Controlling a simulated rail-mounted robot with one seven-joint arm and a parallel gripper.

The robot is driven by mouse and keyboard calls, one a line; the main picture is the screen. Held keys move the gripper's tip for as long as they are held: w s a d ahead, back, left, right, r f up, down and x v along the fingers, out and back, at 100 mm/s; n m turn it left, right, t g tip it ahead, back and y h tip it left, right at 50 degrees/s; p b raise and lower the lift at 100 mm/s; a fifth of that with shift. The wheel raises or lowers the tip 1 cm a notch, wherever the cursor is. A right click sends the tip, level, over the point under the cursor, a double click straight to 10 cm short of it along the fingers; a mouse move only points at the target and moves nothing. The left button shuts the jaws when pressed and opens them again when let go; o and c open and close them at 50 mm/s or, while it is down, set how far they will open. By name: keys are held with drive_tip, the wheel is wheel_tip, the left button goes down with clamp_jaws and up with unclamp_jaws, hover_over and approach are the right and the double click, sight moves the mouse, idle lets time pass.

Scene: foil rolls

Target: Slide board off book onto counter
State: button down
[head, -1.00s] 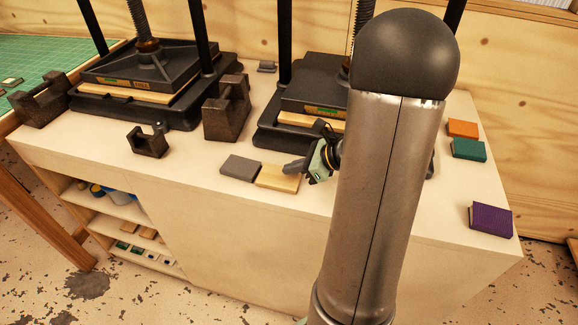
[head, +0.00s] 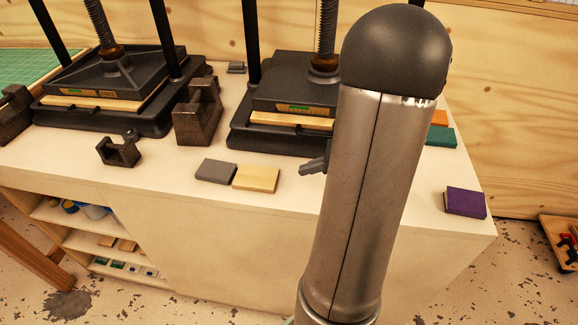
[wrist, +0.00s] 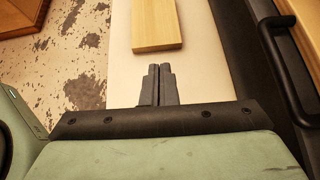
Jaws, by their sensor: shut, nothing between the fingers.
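A pale wooden board (head: 256,178) lies flat on the cream counter (head: 270,222), near its front edge. It sits beside a grey book-like block (head: 216,171), at that block's right; I cannot tell whether their edges touch. My gripper (head: 312,166) is to the right of the board, apart from it, with its fingers closed and empty. Most of my gripper is hidden behind my arm in the head view. In the wrist view my closed fingers (wrist: 159,84) point toward the board (wrist: 156,28), with a gap of bare counter between. The grey block is not visible there.
Two black screw presses (head: 112,90) (head: 285,110) stand behind, holding boards and books. Dark metal blocks (head: 198,112) (head: 119,150) stand left. Green (head: 441,137) and purple (head: 465,202) books lie at right. The counter's front strip is clear around the board.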

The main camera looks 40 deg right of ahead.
sight(252, 174)
drive_tip(key=shift+s+d, duration=0.35)
drive_tip(key=shift+s, duration=0.05)
drive_tip(key=shift+w+a+f+n+y+b, duration=0.1)
drive_tip(key=shift+w+f+n+y+b, duration=0.2)
drive_tip(key=shift+w+f+b, duration=0.6)
drive_tip(key=shift+w+a+f+g, duration=0.1)
drive_tip(key=shift+w+g, duration=0.05)
drive_tip(key=shift+g, duration=0.15)
drive_tip(key=shift+w+a, duration=0.15)
drive_tip(key=w+a, duration=0.4)
drive_tip(key=w+a+p, duration=0.1)
drive_tip(key=w+a, duration=0.3)
drive_tip(key=shift+w+a+r, duration=0.1)
drive_tip(key=shift+a+r, duration=0.1)
drive_tip(key=shift+a, duration=0.05)
drive_tip(key=shift+d+f, duration=0.15)
drive_tip(key=shift+f, duration=0.7)
drive_tip(key=shift+s+f, duration=0.1)
drive_tip(key=shift+s, duration=0.1)
